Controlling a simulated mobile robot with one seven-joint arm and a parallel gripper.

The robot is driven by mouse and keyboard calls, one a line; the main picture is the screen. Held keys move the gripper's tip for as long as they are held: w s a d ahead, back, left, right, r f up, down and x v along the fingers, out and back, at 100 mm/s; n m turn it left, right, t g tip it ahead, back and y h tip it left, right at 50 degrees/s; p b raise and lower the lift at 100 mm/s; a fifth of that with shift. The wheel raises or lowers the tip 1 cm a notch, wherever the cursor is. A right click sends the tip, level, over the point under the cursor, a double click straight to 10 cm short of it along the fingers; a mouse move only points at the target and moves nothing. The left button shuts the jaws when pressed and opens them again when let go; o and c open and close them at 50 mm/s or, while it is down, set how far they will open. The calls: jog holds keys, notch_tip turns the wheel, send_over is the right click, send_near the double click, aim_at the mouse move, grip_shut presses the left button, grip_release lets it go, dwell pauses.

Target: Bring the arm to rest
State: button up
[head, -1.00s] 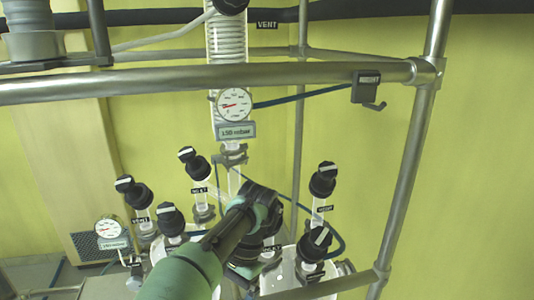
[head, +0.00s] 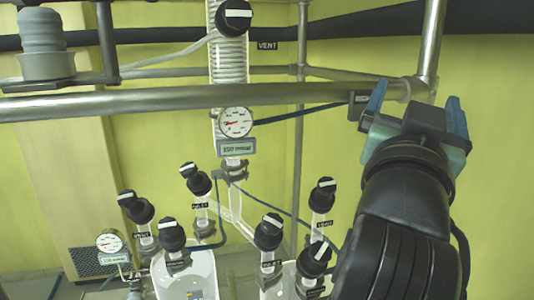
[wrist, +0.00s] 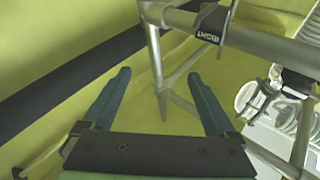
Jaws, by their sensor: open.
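My gripper (head: 415,105) is raised at the right of the head view, in front of the right end of the horizontal steel rail (head: 200,98). In the wrist view my gripper (wrist: 163,95) shows its two blue fingers spread apart with nothing between them. Behind the fingers are a steel post (wrist: 157,60) and the yellow-green wall. My forearm fills the lower right of the head view and hides part of the frame there.
Several black-capped valves, such as one vent valve (head: 135,208), stand on the glass reactors (head: 190,275). A pressure gauge (head: 236,122) hangs on the coil condenser (head: 229,60). A labelled hook block (wrist: 212,22) is on the rail. Open wall lies at the far right.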

jog(key=s+a+r+n+t+y, duration=0.4)
jog(key=s+a+y, duration=0.25)
jog(key=a, duration=0.25)
jog(key=s+a+r+n+t+y, duration=0.45)
jog(key=s+a, duration=0.25)
jog(key=a, duration=0.3)
notch_tip(320, 180, down, 18)
jog(key=w+d+b, duration=0.1)
jog(key=b, duration=1.6)
jog(key=shift+d+f+m+b, duration=0.15)
jog(key=shift+d+m+b, duration=0.05)
jog(key=shift+m+b, duration=0.15)
